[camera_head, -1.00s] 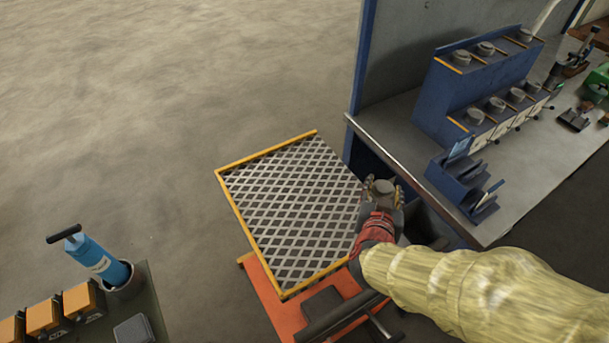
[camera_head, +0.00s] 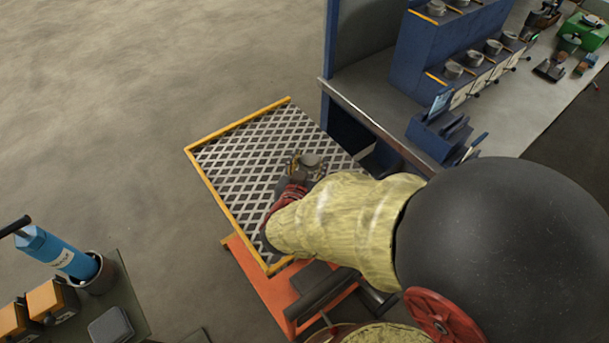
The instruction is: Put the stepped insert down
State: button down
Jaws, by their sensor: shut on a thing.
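My gripper (camera_head: 303,168) is shut on the stepped insert (camera_head: 311,160), a small grey round metal piece. Both appear over the right part of a cart top of diamond mesh (camera_head: 240,165) with a yellow rim. I cannot tell from this view whether the insert touches the mesh or hangs above it. My forearm, in a pale yellow sleeve, hides the mesh's near right corner.
A workbench (camera_head: 375,115) with a blue stepped rack (camera_head: 430,60) of similar grey round pieces stands right of the cart. A blue cylinder (camera_head: 58,252) and orange boxes (camera_head: 50,300) are at lower left. The mesh's left and middle are clear.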

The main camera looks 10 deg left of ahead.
jog(key=shift+a+f, duration=0.25)
jog(key=shift+a, duration=0.05)
jog(key=shift+a+f+b, duration=0.15)
jog(key=shift+f+b, duration=0.55)
jog(key=shift+f, duration=0.25)
jog(key=shift+a+f+b, duration=0.15)
jog(key=shift+f+b, duration=0.5)
jog(key=shift+f, duration=0.25)
jog(key=shift+f, duration=0.1)
jog(key=c, duration=1)
grip_release()
jog(key=shift+s+f, duration=0.1)
jog(key=shift+o, duration=0.2)
jog(key=shift+s+r, duration=0.1)
jog(key=shift+r, duration=0.15)
jog(key=p+v, duration=0.4)
jog(key=v, duration=0.6)
jog(key=shift+s+r, duration=0.1)
jog(key=shift+s, duration=0.05)
jog(key=shift+s+r+p, duration=0.15)
jog(key=shift+s+p, duration=0.15)
jog(key=shift+s, duration=0.4)
